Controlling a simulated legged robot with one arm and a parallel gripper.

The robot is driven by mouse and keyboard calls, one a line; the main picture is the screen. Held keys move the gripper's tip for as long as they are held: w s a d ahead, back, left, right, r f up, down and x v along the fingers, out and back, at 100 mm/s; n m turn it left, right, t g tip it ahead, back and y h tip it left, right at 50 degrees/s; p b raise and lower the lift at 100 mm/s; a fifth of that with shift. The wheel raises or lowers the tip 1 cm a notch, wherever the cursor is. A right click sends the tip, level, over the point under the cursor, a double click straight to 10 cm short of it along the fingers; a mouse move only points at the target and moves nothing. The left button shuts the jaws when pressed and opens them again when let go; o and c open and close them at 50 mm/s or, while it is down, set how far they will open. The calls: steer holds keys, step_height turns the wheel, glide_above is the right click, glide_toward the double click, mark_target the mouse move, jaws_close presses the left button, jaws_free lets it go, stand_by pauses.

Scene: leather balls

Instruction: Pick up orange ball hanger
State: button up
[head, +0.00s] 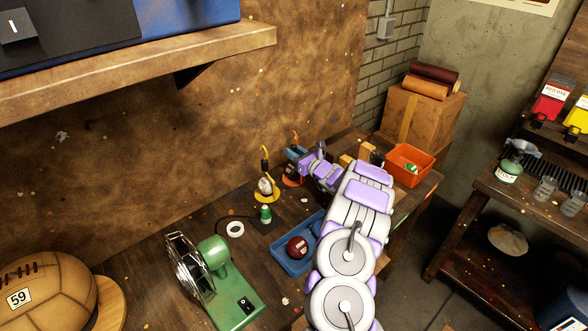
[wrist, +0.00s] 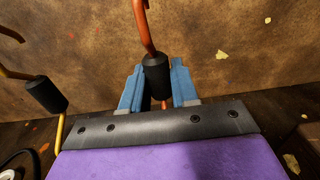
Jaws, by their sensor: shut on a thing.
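The orange ball hanger (head: 294,135) stands toward the back of the workbench, with its hook showing above my gripper and an orange base below. In the wrist view the orange hook (wrist: 143,22) rises from a black grip. My gripper (head: 294,153) reaches it from the right. Its blue fingers, seen in the wrist view (wrist: 157,88), are shut on the black grip, one on each side. The lower part of the hanger is mostly hidden by the gripper. I cannot tell whether the base still touches the bench.
A yellow hanger (head: 265,154) stands close to the left; it also shows in the wrist view (wrist: 45,92). A blue tray (head: 290,268) with a dark red ball, a green machine (head: 222,275) and an orange bin (head: 425,158) are on the bench. A shelf (head: 150,75) overhangs at upper left.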

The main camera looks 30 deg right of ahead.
jaws_close()
steer(key=shift+d, duration=0.1)
